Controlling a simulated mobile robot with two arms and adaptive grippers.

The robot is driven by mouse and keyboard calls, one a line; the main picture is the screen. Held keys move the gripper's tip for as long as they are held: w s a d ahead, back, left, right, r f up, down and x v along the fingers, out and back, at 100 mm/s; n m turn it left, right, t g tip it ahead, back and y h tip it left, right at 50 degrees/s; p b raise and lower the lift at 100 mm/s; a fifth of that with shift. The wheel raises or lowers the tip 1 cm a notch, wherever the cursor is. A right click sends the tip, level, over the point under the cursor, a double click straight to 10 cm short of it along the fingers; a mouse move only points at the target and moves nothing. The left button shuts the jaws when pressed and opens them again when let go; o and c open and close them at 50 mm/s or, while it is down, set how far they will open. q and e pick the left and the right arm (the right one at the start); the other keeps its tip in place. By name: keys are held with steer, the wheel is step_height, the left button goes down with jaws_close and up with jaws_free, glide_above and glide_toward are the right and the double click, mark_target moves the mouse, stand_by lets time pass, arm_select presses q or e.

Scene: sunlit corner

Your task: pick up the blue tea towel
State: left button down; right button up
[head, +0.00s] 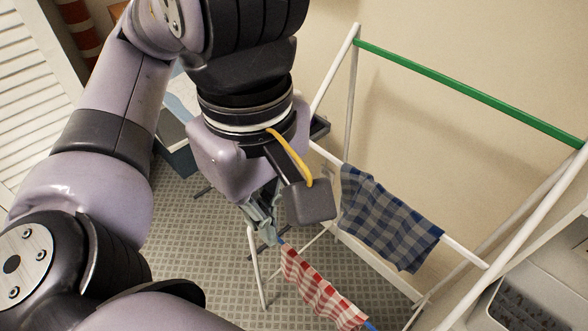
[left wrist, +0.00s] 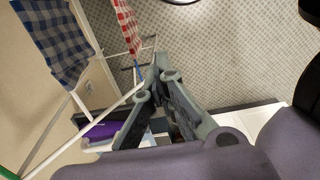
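The blue tea towel (head: 388,222) is blue and grey checked and hangs over a white rail of the drying rack (head: 462,252). It also shows at the upper left of the left wrist view (left wrist: 52,40). My left gripper (head: 267,232) points down, to the left of the towel and apart from it. In the left wrist view its fingertips (left wrist: 161,72) come together with nothing seen between them. My left forearm and wrist cover part of the rack's left side in the head view. My right gripper is in neither view.
A red and white checked towel (head: 320,288) hangs on a lower blue rail near my left gripper. A green top bar (head: 470,92) spans the rack above the blue towel. A light container (head: 535,300) stands at lower right. A louvred door (head: 25,95) is at left.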

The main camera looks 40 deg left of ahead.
arm_select(q)
steer(key=shift+s+a, duration=0.15)
steer(key=shift+s, duration=0.75)
steer(key=c, duration=1.9)
jaws_free()
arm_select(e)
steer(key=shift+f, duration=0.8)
arm_select(q)
steer(key=shift+o, duration=0.6)
steer(key=o, duration=0.5)
steer(key=shift+o, duration=0.4)
steer(key=o, duration=0.7)
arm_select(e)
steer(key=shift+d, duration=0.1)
